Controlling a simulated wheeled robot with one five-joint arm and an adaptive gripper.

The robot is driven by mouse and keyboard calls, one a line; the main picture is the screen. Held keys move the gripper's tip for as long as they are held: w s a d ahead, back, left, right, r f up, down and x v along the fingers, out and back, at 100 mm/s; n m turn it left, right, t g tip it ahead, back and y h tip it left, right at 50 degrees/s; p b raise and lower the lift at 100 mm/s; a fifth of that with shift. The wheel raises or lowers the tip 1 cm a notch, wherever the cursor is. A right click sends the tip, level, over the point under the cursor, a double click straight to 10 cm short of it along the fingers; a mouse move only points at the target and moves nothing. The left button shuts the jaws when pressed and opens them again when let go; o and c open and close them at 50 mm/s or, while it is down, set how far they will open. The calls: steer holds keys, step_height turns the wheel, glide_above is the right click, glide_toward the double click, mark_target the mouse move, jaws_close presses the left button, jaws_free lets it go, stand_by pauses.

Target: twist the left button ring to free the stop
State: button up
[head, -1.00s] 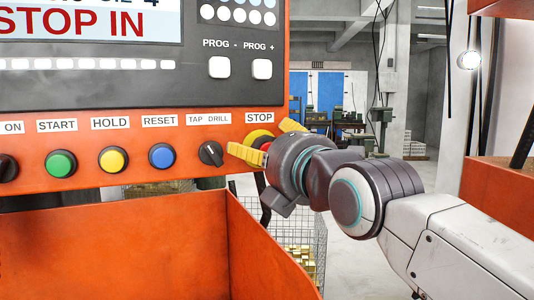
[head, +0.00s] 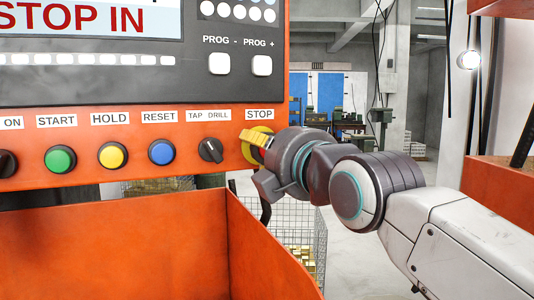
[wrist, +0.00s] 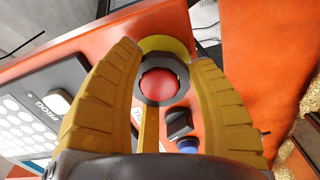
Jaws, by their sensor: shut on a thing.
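The red stop button (wrist: 160,84) with its dark faceted ring (wrist: 177,66) shows in the middle of the wrist view, on a yellow round plate (wrist: 165,43). In the head view the plate (head: 247,152) shows under the STOP label, and my gripper hides the red button. My gripper (head: 256,139) has its two yellow fingers on opposite sides of the button and is shut on it. In the wrist view the fingers reach past the red cap at left and right. The display (head: 88,20) reads STOP IN.
The orange panel carries a TAP/DRILL selector (head: 211,150), a blue RESET button (head: 162,152), a yellow HOLD button (head: 113,155) and a green START button (head: 60,159) left of the stop. An orange tray wall (head: 120,250) juts out below.

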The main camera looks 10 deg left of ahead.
steer(key=m, duration=0.4)
steer(key=shift+r, duration=0.1)
steer(key=o, duration=1)
steer(key=b+v, duration=0.3)
steer(key=v, duration=0.6)
stand_by(0.6)
